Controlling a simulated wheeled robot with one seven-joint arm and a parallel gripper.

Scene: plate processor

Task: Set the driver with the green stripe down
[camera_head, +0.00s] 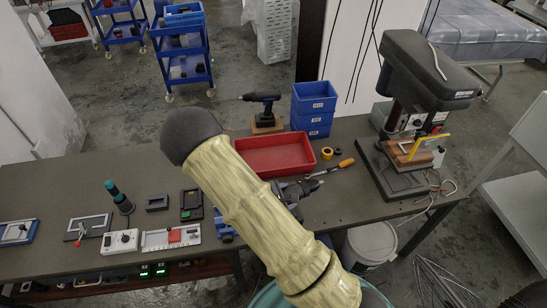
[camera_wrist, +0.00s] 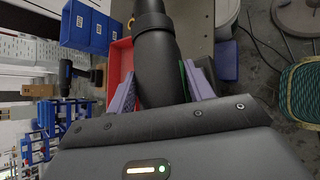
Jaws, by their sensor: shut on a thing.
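My gripper (camera_wrist: 158,85) has its two purple fingers closed around the dark barrel of a driver (camera_wrist: 155,50) in the wrist view. A green strip shows along its right side, beside a finger. The driver's narrower end points to the top of that view. In the head view the driver (camera_head: 313,186) shows partly beyond my arm, its tip pointing right, over the near part of the workbench (camera_head: 345,205). My arm hides most of the gripper there. I cannot tell whether the driver touches the bench.
A red tray (camera_head: 292,171) lies behind the driver, with blue bins (camera_head: 314,93) and another drill on a wooden block (camera_head: 264,124) beyond. A drill press (camera_head: 427,80) stands right. Small fixtures (camera_head: 191,203) fill the left bench. A white bucket (camera_head: 369,244) stands below the front edge.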

